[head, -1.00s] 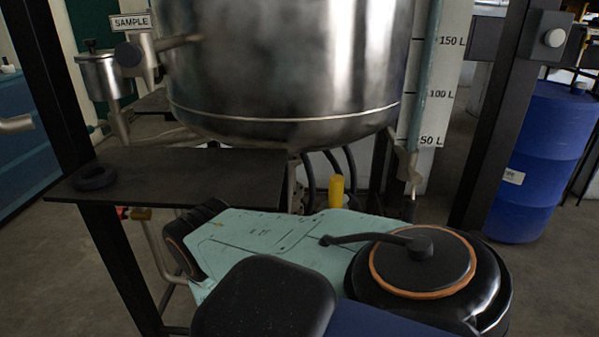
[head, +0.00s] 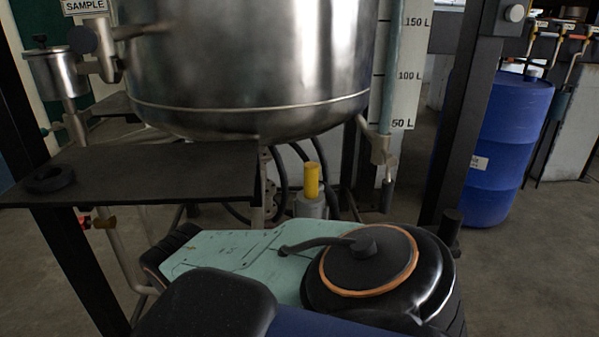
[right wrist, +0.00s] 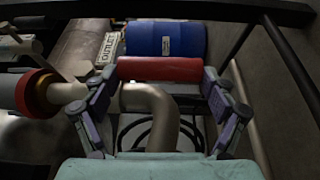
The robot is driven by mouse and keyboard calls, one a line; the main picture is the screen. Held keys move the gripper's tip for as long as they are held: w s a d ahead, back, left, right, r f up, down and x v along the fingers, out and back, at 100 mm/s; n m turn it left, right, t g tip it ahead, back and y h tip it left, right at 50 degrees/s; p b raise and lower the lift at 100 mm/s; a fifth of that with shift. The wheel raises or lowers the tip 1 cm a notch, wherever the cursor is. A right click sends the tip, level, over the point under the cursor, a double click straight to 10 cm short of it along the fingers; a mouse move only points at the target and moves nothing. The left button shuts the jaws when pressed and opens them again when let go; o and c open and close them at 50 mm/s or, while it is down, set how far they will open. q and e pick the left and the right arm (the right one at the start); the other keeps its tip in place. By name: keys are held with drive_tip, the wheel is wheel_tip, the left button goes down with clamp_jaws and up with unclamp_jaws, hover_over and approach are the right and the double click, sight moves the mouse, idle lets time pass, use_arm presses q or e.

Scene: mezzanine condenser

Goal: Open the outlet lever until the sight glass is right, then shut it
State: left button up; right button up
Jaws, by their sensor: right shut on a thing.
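The outlet lever shows in the right wrist view as a red cylindrical grip (right wrist: 160,69) on a bent metal pipe, near an OUTLET label (right wrist: 109,43). My right gripper (right wrist: 158,82) is shut on the red grip, one finger at each end. In the head view the lever and that gripper are hidden. The sight glass (head: 394,55) is a pale tube beside a scale marked 150 L, 100 L and 50 L, right of the steel vessel (head: 245,70). I cannot tell its liquid level. My left gripper is not in view.
A dark shelf (head: 150,172) with a black ring (head: 48,179) stands at left. A yellow post (head: 312,180) and black hoses are under the vessel. Dark frame posts rise on both sides. A blue drum (head: 505,130) stands right. Floor is bare at lower right.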

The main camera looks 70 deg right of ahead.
drive_tip(key=shift+s+d, duration=0.2)
drive_tip(key=shift+s, duration=0.05)
drive_tip(key=o, duration=1.5)
drive_tip(key=shift+w+a, duration=0.15)
drive_tip(key=v, duration=1.2)
